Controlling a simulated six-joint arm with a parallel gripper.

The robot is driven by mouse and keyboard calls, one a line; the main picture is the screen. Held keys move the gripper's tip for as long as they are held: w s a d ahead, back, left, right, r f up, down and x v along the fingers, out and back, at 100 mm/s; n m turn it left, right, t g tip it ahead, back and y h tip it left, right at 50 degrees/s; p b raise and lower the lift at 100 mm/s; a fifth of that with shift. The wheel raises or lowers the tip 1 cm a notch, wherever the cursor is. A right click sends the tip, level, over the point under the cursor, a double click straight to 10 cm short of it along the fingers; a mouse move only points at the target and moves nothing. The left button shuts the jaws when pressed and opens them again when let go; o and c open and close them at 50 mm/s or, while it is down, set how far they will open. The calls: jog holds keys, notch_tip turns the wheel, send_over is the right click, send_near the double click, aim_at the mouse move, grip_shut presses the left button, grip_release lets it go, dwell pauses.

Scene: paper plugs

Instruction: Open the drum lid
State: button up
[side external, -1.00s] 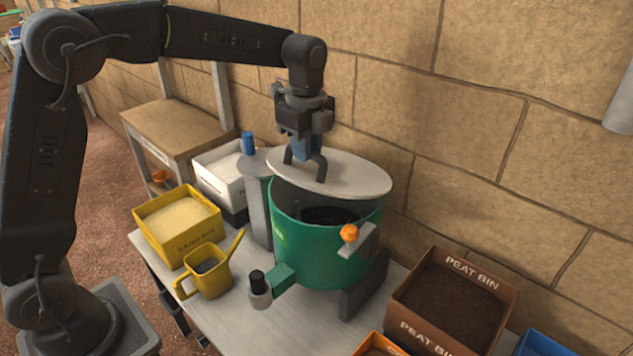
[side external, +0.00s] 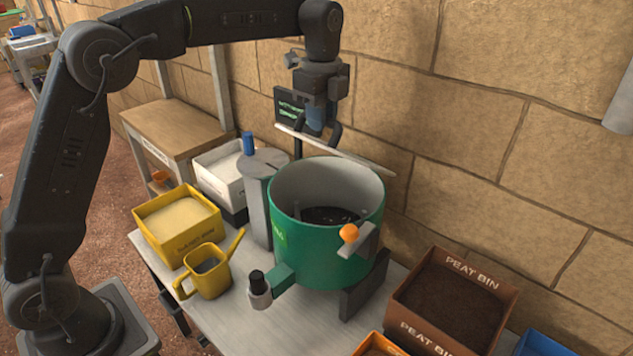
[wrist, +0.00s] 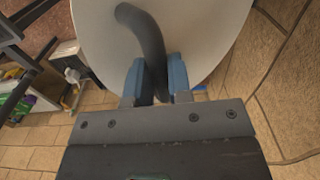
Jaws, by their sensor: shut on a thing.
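The green drum (side external: 318,253) stands on the table with its mouth uncovered, and dark material shows inside. The pale round drum lid (side external: 350,154) is off the mouth, seen nearly edge-on above and behind the drum's back rim. Whether it still touches a hinge is hidden. My gripper (side external: 318,128) is above the lid, shut on its dark curved handle. In the wrist view, the blue-padded fingers of my gripper (wrist: 160,78) close around the lid handle (wrist: 143,30), with the pale lid (wrist: 205,30) behind it.
A stone wall (side external: 480,110) is close behind the lid. A yellow sand bin (side external: 180,222), a yellow watering can (side external: 207,272) and a white bin (side external: 215,180) stand left of the drum. A peat bin (side external: 450,300) stands at right. An orange knob (side external: 348,233) sticks out from the drum.

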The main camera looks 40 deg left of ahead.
jog(key=shift+w+r, duration=0.1)
jog(key=shift+w, duration=0.05)
jog(key=w+r, duration=0.4)
jog(key=w, duration=0.1)
dwell(0.5)
jog(key=shift+w, duration=0.1)
jog(key=o, duration=0.8)
jog(key=shift+o, duration=0.2)
